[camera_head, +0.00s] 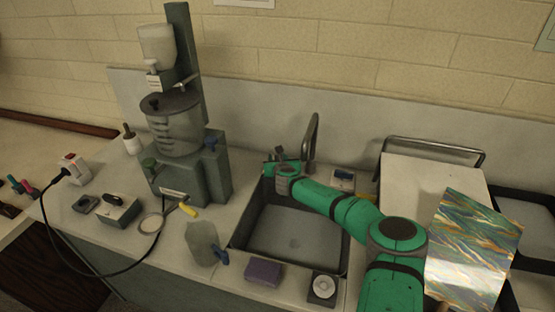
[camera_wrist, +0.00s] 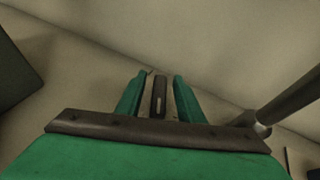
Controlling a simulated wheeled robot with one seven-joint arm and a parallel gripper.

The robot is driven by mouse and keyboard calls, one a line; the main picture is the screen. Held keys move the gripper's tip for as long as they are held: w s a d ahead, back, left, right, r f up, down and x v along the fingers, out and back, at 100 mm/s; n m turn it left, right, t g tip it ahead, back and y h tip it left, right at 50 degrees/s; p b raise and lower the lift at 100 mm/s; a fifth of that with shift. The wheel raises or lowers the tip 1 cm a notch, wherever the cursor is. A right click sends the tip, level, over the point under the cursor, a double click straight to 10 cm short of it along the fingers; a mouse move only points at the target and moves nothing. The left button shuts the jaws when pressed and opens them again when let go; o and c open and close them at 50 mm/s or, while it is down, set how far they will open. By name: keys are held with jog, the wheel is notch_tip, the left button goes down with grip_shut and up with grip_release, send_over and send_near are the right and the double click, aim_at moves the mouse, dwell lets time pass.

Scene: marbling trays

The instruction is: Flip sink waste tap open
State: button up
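The sink (camera_head: 296,238) is a dark-rimmed basin in the counter, with a tall grey faucet (camera_head: 311,135) behind it. My gripper (camera_head: 272,167) is over the sink's back left corner, left of the faucet. In the wrist view my gripper (camera_wrist: 158,90) has its two green fingers apart. A dark upright lever (camera_wrist: 158,97), which looks like the waste tap handle, stands between them with a narrow gap on each side. A small dark part (camera_head: 279,152) shows beside the gripper in the head view; it may be the same lever. The tap's base is hidden.
The faucet post (camera_wrist: 290,100) rises close on the right in the wrist view. A grey mixing machine (camera_head: 190,165) stands left of the sink. The wall panel is close behind.

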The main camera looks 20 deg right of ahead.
grip_shut()
jog(key=shift+m+g+h, duration=0.3)
jog(key=shift+m+h, duration=0.6)
jog(key=shift+h, duration=0.1)
jog(key=shift+d+m+g+h, duration=0.1)
jog(key=shift+m+g+h, duration=0.5)
jog(key=shift+m+h, duration=0.5)
jog(key=shift+d+m+h, duration=0.15)
jog(key=shift+m+h, duration=0.35)
jog(key=shift+h, duration=0.1)
jog(key=shift+g, duration=0.3)
grip_release()
